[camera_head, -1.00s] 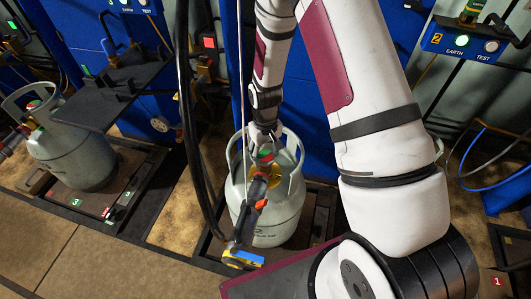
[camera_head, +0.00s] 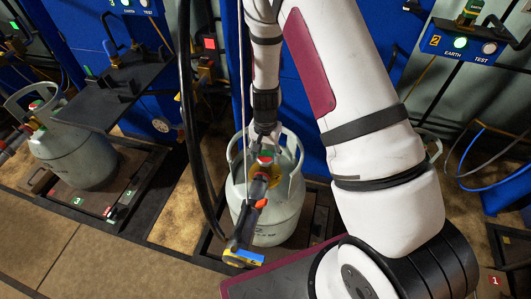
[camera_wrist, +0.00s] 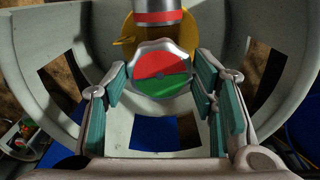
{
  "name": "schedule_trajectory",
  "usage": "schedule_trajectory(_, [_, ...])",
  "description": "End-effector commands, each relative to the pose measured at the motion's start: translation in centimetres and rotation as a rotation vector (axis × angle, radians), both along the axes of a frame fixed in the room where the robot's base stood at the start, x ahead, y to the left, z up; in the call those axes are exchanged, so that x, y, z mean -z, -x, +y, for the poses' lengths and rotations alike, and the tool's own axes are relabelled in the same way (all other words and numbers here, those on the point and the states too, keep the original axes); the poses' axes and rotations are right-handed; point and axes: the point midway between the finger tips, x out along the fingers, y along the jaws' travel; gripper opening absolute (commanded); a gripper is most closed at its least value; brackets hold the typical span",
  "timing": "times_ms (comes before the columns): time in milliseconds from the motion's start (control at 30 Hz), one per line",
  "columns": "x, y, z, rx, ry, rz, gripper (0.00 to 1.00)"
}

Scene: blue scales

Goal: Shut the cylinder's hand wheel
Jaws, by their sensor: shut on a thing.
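The grey gas cylinder (camera_head: 281,217) stands upright on its low platform, under my arm in the head view. Its hand wheel (camera_wrist: 163,75) shows a red half and a green half in the wrist view. The wheel also shows as a small red and green cap in the head view (camera_head: 264,158). My gripper (camera_wrist: 163,80) is shut on the hand wheel, with a teal-padded finger at each side of it. In the head view my gripper (camera_head: 264,146) reaches down inside the cylinder's collar (camera_wrist: 60,62). The brass valve body (camera_wrist: 126,32) is partly hidden behind the wheel.
A hose connector with an orange lever (camera_head: 261,204) sticks out from the valve towards the front. A black hose (camera_head: 196,160) hangs just left of the cylinder. Another grey cylinder (camera_head: 72,158) stands at the left beside a dark shelf (camera_head: 110,90).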

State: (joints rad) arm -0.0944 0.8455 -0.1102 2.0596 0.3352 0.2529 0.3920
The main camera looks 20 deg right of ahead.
Motion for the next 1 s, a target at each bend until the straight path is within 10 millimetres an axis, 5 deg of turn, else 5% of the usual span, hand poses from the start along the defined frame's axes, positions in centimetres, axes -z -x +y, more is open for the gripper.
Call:
schedule_trajectory(667, [0.00, -0.01, -0.01, 0.067, 0.000, 0.000, 0.24])
schedule_trajectory(700, [0.00, -0.01, -0.01, 0.066, 0.000, 0.000, 0.54])
schedule_trajectory(767, [0.00, -0.01, -0.01, 0.066, 0.000, 0.000, 0.68])
schedule_trajectory(1000, [0.00, 0.00, 0.00, 0.066, 0.000, 0.000, 0.72])
